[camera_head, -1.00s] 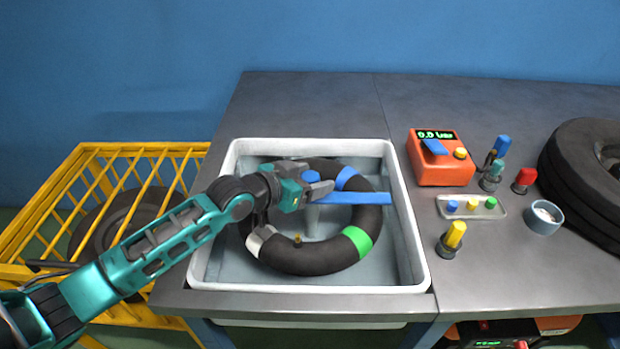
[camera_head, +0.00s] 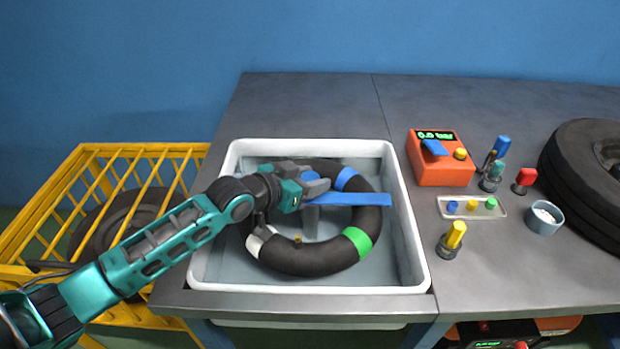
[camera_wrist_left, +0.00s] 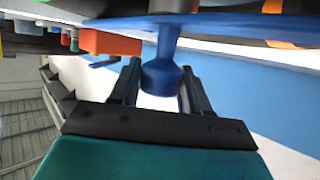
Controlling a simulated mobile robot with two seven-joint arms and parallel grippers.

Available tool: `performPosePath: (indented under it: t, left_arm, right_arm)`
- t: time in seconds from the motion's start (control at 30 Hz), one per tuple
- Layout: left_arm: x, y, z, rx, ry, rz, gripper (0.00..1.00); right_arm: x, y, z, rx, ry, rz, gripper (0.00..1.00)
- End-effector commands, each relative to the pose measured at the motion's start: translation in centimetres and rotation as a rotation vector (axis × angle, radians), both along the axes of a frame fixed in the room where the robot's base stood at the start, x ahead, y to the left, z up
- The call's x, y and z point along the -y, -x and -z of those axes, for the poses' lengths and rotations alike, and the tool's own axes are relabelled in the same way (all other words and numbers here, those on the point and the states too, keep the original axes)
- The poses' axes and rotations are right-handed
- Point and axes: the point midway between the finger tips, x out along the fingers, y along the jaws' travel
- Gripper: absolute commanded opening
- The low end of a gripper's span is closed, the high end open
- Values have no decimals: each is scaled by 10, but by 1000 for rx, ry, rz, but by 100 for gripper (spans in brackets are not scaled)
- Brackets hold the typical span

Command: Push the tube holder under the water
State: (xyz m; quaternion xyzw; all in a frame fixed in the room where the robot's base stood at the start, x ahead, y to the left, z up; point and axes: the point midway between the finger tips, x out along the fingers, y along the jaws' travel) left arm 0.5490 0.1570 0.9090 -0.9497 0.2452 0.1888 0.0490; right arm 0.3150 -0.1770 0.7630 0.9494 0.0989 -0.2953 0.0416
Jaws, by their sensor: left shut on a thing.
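The tube holder is a blue bar (camera_head: 355,199) lying across the right side of a black inner tube (camera_head: 300,263), which has white, green and blue bands. The tube sits in a white water tub (camera_head: 412,265). My left gripper (camera_head: 318,188) is over the middle of the tube, shut on the holder's blue knob. In the left wrist view the knob (camera_wrist_left: 162,76) is between the two fingers, with the blue underside or bar above it in the picture. My gripper hides the left part of the bar. My right gripper is out of view.
An orange box (camera_head: 440,172) with a display, a small tray of coloured caps (camera_head: 472,207), bottles and a cup (camera_head: 545,218) stand right of the tub. A large tyre (camera_head: 585,180) lies at far right. A yellow cage (camera_head: 110,200) stands at left.

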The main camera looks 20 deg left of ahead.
Motion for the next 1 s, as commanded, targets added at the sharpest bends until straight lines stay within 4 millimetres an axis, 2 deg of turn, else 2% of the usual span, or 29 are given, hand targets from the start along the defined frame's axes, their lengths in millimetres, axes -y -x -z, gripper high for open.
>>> performPosePath:
  t: [0.07, 0.3, 0.4, 0.53, 0.83, 0.87, 1.0]
  left_arm:
    - [0, 0, 7, -2, 0, 0, 0]
    - [0, 0, 63, -6, -1, -1, 0]
    - [0, 1, 79, -7, -1, 0, 0]
    - [0, 1, 88, -8, -2, 0, 0]
    - [0, 2, 90, -12, -4, 0, 0]
    - [0, 2, 90, -12, -4, 0, 48]
    - [0, 1, 88, -9, -3, 1, 62]
  right_arm:
    - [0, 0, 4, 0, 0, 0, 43]
    - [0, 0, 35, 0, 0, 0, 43]
    - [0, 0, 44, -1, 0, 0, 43]
    - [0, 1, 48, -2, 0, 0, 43]
    - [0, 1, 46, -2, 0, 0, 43]
    - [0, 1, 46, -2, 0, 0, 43]
    - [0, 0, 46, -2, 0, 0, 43]
